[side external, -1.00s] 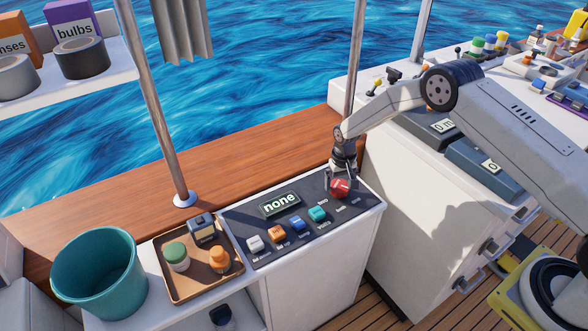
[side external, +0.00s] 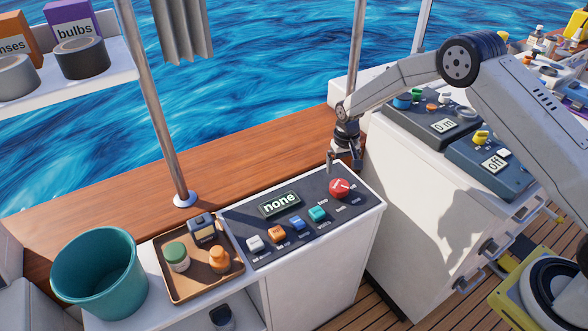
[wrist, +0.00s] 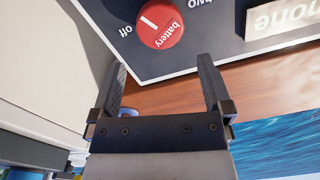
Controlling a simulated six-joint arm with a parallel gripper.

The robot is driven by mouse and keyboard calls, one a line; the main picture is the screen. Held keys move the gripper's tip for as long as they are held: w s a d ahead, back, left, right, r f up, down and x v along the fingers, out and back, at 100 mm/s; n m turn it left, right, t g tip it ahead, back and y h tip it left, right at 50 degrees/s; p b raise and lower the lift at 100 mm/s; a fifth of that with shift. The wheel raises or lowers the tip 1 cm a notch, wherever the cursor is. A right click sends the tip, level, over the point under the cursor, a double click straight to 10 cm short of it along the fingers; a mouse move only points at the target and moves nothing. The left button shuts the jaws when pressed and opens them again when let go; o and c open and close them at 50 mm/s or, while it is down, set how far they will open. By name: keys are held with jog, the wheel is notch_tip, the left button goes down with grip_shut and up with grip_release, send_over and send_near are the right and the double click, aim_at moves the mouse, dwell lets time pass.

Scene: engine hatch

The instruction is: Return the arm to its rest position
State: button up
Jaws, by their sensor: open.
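My gripper (side external: 344,165) is open and empty, pointing down just above and behind the red battery knob. In the wrist view my gripper (wrist: 162,75) shows two fingers spread apart with nothing between them. The red battery knob (side external: 339,189) sits at the right end of the dark switch panel (side external: 240,233). It also shows in the wrist view (wrist: 160,23), ahead of the fingertips and apart from them, with a white line and an "off" label beside it. The panel display (side external: 280,204) reads "none".
White, orange, blue and teal switches (side external: 317,214) line the panel. A brown tray (side external: 172,294) with small containers and a teal bucket (side external: 98,273) stand at left. A metal pole (side external: 158,110) rises behind. A blue console (side external: 487,176) reading "off" stands at right, under my arm.

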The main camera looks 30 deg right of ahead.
jog(key=shift+r, duration=0.1)
jog(key=shift+s+r, duration=0.2)
jog(key=shift+r, duration=0.1)
jog(key=s+a+r+n+t, duration=0.1)
jog(key=s+r, duration=0.6)
jog(key=s, duration=0.6)
jog(key=s+a+r+n+t, duration=0.1)
jog(key=s+r+n, duration=0.1)
jog(key=s+r, duration=0.6)
jog(key=s, duration=0.5)
jog(key=shift+s+r+t, duration=0.25)
jog(key=shift+r+t, duration=0.05)
